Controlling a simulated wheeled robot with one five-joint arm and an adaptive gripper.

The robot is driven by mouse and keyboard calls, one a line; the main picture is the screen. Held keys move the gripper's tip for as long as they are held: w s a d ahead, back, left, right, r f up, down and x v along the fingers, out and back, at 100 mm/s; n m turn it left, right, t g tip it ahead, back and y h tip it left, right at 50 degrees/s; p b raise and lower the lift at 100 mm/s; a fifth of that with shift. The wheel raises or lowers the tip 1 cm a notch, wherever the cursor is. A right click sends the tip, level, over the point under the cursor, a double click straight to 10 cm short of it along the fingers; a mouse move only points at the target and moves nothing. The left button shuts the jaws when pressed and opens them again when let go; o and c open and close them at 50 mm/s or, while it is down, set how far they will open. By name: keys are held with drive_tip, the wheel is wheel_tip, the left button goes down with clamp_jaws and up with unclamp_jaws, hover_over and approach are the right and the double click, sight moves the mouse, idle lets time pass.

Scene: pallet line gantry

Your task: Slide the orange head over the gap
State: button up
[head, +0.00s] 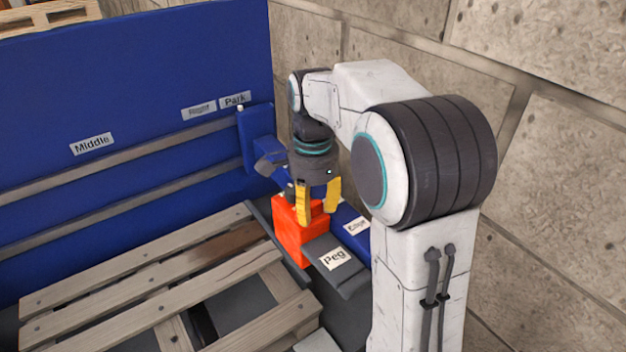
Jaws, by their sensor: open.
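The orange head (292,238) is a bright orange block at the right end of the pallet, beside the grey ledge labelled "Peg". My gripper (318,208) points down at it, with its two yellow fingers apart. The fingers are at the head's upper part, one in front of it and one to its right. I cannot tell whether they touch it. A blue carriage (257,140) sits on the rails behind, under the "Park" label; its link to the head is partly hidden by my gripper. The wooden pallet (150,262) has several dark openings between its slats; I cannot tell which is the gap.
A blue back panel (140,85) carries labels "Middle", "Right" and "Park" above two long rails (120,180). The ledge labelled "Peg" (345,283) and a blue piece with a label (345,215) lie right of the head. A stone wall (560,190) stands close on the right.

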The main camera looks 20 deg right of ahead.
wheel_tip(320, 180, up, 11)
idle(0.5)
drive_tip(key=shift+f, duration=0.1)
idle(0.4)
